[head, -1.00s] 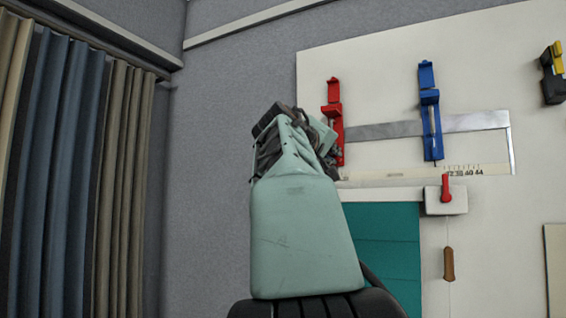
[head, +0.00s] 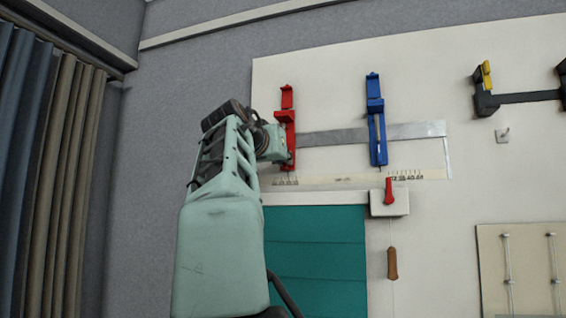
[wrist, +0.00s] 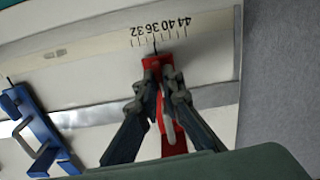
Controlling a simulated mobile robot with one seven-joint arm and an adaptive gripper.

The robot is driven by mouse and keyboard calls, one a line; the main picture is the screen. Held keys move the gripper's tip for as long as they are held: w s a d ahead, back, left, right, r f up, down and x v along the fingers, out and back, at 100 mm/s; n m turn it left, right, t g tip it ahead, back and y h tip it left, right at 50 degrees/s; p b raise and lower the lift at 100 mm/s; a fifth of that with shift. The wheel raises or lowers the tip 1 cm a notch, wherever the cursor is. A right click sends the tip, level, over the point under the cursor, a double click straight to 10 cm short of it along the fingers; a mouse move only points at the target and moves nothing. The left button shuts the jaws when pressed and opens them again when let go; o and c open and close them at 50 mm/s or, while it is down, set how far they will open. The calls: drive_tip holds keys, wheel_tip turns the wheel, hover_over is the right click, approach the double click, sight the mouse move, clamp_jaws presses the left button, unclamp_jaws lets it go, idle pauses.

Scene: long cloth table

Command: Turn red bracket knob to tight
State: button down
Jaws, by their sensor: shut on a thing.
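The red bracket (head: 287,92) is mounted upright on the pale wall board, at the left end of a grey metal bar. In the wrist view the red bracket (wrist: 157,63) appears upside down, its thin black pointer against a printed scale. My gripper (wrist: 166,88) has one finger on each side of the bracket's pointer end and is shut on its knob. The fingers hide most of the knob, so its turn position cannot be told. In the head view my arm covers the gripper and part of the bracket.
A blue bracket (head: 376,120) sits on the same metal bar (head: 335,136) to the right. Below are a white box with a red lever (head: 389,192), a teal panel (head: 315,250) and a hanging brown handle (head: 392,263). Curtains (head: 50,180) hang at the left.

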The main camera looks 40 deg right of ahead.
drive_tip(key=shift+f+m, duration=0.1)
drive_tip(key=shift+m, duration=0.4)
drive_tip(key=c, duration=2.4)
unclamp_jaws()
drive_tip(key=shift+a, duration=0.1)
drive_tip(key=shift+v, duration=3.7)
